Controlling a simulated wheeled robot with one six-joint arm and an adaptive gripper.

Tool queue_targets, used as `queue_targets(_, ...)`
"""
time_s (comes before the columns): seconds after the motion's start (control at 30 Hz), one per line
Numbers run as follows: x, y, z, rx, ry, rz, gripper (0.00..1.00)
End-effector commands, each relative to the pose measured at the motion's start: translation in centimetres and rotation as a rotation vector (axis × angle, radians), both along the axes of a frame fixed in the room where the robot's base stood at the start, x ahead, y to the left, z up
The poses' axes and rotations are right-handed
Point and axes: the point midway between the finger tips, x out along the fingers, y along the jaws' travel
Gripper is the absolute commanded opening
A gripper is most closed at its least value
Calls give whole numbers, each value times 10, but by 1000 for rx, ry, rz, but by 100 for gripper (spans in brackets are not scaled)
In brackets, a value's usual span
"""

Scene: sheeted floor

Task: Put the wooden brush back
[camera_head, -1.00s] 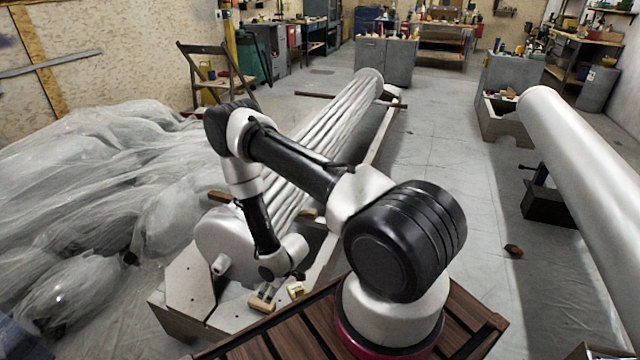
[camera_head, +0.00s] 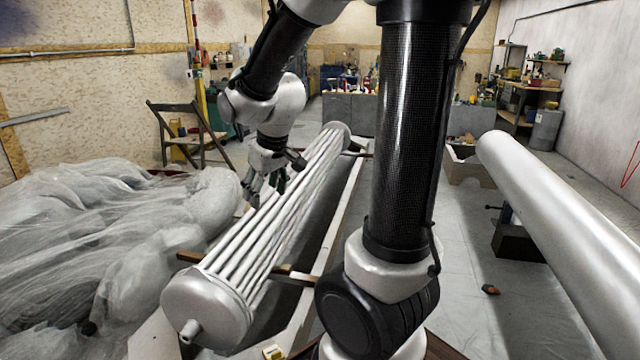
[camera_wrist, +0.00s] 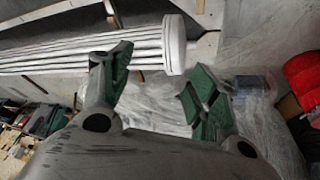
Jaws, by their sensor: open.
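My gripper (camera_head: 266,192) is raised beside the far half of the ribbed metal tube bundle (camera_head: 275,215), on its left side. In the wrist view its green-padded fingers (camera_wrist: 160,72) are spread, with nothing between them. I cannot make out the wooden brush in either view now. A small yellow item (camera_head: 272,352) shows at the bottom edge of the head view, near the bundle's near end. The bundle's round end plate (camera_wrist: 174,45) shows beyond the fingers in the wrist view.
Clear plastic sheeting (camera_head: 120,250) heaps up at the left. A large white pipe (camera_head: 560,220) runs along the right. A small dark and orange item (camera_head: 490,289) lies on open floor between. A wooden chair (camera_head: 188,135) stands behind. A red object (camera_wrist: 302,80) shows in the wrist view.

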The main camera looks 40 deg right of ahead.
Motion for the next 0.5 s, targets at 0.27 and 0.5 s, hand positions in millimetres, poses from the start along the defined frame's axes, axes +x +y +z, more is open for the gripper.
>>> queue_targets(0.27,-130,-12,69,52,-10,-118,60)
queue_targets(0.5,-185,-12,78,77,-2,-157,60)
